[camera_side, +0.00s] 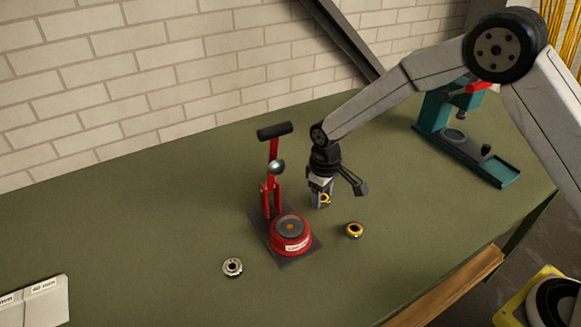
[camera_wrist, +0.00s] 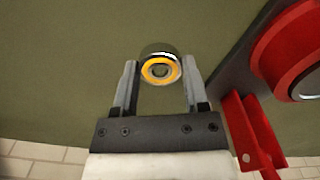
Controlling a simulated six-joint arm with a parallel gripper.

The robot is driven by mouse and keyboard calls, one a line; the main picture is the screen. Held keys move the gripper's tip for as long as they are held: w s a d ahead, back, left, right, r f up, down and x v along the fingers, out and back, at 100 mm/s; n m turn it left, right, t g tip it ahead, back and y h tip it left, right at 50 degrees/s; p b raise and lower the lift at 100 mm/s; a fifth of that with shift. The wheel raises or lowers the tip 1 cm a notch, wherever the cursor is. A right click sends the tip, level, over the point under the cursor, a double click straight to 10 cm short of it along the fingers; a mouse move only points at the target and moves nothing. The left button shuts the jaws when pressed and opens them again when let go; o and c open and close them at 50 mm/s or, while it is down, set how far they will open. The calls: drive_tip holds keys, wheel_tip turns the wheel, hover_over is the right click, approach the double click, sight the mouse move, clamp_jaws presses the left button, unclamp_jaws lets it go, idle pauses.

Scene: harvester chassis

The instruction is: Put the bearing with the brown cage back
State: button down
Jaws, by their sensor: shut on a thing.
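My gripper (camera_side: 321,203) points down over the table, just right of the red hand-lever device. It is shut on a small bearing with an orange-yellow ring (camera_wrist: 160,69), held between the fingertips in the wrist view; the same bearing shows between the fingers in the side view (camera_side: 325,198). Another bearing, yellowish with a dark middle (camera_side: 354,230), lies on the table to the right of my gripper. A silver-grey bearing (camera_side: 232,267) lies at the front left. I cannot tell for certain which cage is brown.
The red hand-lever device (camera_side: 290,235) stands on a dark plate close to my gripper, its lever upright; its red body fills the wrist view's right side (camera_wrist: 290,50). A teal press (camera_side: 468,150) stands at the back right. A white labelled box (camera_side: 40,300) is at front left.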

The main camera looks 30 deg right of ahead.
sight(323, 198)
drive_tip(key=shift+f, duration=0.35)
drive_tip(key=shift+f, duration=0.15)
drive_tip(key=shift+c, duration=0.5)
unclamp_jaws()
wheel_tip(323, 198, up, 12)
idle(0.3)
drive_tip(key=shift+s+d, duration=0.1)
idle(0.5)
